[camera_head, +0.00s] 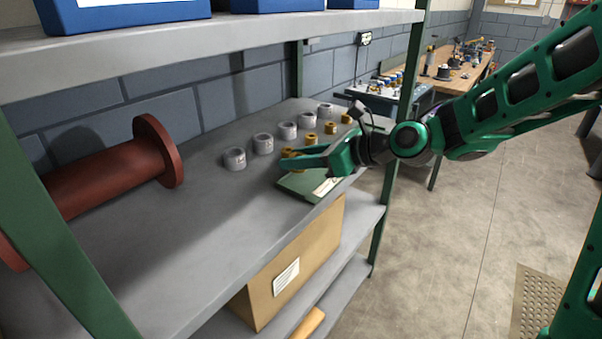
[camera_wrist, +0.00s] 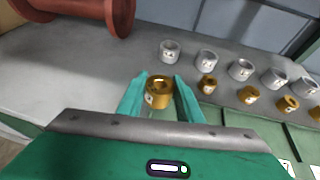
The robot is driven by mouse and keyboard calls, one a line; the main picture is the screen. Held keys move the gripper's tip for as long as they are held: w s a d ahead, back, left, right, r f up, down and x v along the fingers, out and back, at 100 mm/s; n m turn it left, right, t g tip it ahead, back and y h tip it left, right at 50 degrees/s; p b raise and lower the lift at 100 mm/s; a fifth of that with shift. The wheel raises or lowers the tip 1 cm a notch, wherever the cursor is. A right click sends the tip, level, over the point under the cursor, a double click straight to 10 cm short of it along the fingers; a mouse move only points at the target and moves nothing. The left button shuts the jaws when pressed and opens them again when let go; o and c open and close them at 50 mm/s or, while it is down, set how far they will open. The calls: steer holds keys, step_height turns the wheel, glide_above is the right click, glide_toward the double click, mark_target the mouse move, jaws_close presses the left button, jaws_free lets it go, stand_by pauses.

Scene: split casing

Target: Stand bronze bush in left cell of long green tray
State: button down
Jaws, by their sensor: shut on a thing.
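My gripper (camera_head: 286,161) is shut on a bronze bush (camera_wrist: 159,92), a short gold-coloured ring with a pale mark on its side. In the wrist view the bush sits upright between the two green fingertips (camera_wrist: 160,84). In the head view only a bit of the bush (camera_head: 289,152) shows behind the fingers. The long green tray (camera_head: 297,187) lies on the shelf below my gripper, near the front edge, with a white label. In the wrist view part of it (camera_wrist: 262,128) shows at lower right. My gripper hides much of the tray, including most of its cells.
Several grey rings (camera_head: 235,158) stand in a row behind the tray, with several other bronze bushes (camera_head: 310,139) in front of them. A large red-brown spool (camera_head: 100,175) lies at the left. The shelf (camera_head: 200,250) is bare between spool and tray. A green post (camera_head: 390,170) stands at right.

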glide_above(302, 182)
step_height(302, 182, down, 3)
steer(key=shift+r, duration=0.15)
steer(key=shift+f, duration=2)
steer(key=c, duration=1.5)
jaws_free()
steer(key=shift+c, duration=0.2)
steer(key=shift+f, duration=0.1)
steer(key=v, duration=1.2)
